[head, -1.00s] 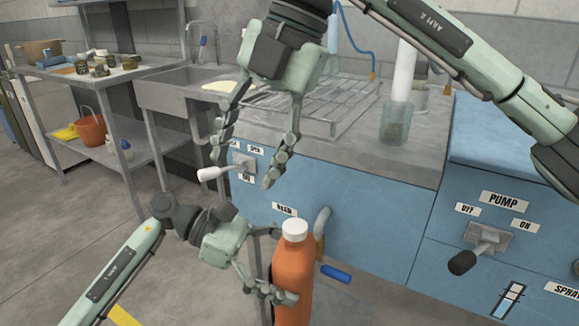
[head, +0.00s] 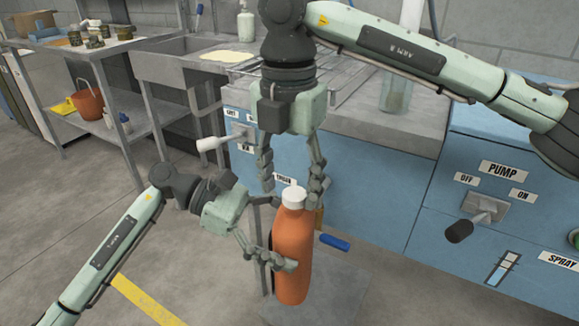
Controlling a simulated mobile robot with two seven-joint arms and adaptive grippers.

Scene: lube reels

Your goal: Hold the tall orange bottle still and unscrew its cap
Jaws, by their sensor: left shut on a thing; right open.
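The tall orange bottle (head: 293,250) stands upright in the lower middle of the head view, with a white cap (head: 294,196) on its top. My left gripper (head: 283,236) is shut around the bottle's body from the left, one finger crossing its front. My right gripper (head: 293,192) points down from above, open, with its fingers on either side of the cap. I cannot tell whether the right fingers touch the cap. The bottle's far side is hidden.
A blue cabinet (head: 360,205) with a steel top is behind the bottle. A PUMP lever (head: 478,218) sticks out at the right, and a white-handled lever (head: 213,143) at the left. A blue-handled valve (head: 334,242) is close to the bottle's right. A shelf with an orange bucket (head: 88,103) stands at the left.

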